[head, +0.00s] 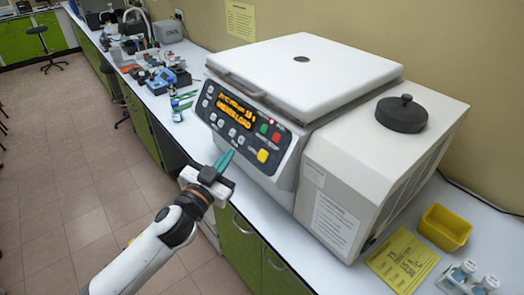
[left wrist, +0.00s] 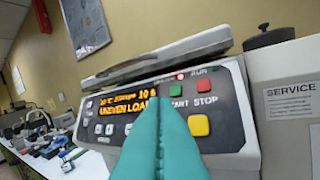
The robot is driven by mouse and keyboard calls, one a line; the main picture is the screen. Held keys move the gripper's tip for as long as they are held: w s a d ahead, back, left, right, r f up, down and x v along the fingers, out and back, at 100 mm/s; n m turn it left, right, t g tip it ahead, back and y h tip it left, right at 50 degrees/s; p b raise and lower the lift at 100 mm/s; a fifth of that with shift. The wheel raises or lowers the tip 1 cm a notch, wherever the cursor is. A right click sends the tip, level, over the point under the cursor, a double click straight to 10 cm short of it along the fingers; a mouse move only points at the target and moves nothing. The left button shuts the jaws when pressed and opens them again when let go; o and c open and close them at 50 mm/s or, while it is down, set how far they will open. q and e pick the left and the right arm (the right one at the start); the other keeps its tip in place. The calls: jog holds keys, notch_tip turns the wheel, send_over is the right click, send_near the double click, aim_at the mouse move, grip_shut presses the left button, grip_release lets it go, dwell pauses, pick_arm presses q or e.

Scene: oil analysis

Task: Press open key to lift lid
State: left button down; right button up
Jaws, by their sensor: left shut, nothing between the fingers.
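The white centrifuge (head: 255,185) stands on the bench with its flat lid (head: 325,75) lying down over the top. Its dark front panel (head: 215,115) has an orange display reading "UNEVEN LOAD" in the left wrist view (left wrist: 122,106). A green START key (left wrist: 175,91), a red STOP key (left wrist: 203,87) and a yellow key (left wrist: 199,125) sit on the panel's right. No legible label marks the open key. My left gripper (head: 228,157), with teal fingers, is shut and empty in front of the panel's lower part. Contact with a key cannot be told. My right gripper is out of view.
A black knobbed disc (head: 402,113) sits on the centrifuge's right housing. A yellow bin (head: 445,228), a yellow sheet (head: 402,260) and capped bottles (head: 466,274) are at the right. Small equipment (head: 160,80) crowds the bench at the left.

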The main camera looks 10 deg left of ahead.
aim_at(263, 156)
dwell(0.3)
pick_arm(q)
jog(key=w+d+f+b, duration=0.4)
jog(key=w, duration=0.2)
jog(key=shift+d+f, duration=0.3)
jog(key=shift+s, duration=0.1)
jog(key=shift+f+b, duration=0.1)
jog(key=shift+b, duration=0.2)
dwell(1.7)
jog(key=shift+w+d+f, duration=0.1)
jog(key=shift+w+d, duration=0.1)
jog(key=shift+w, duration=0.1)
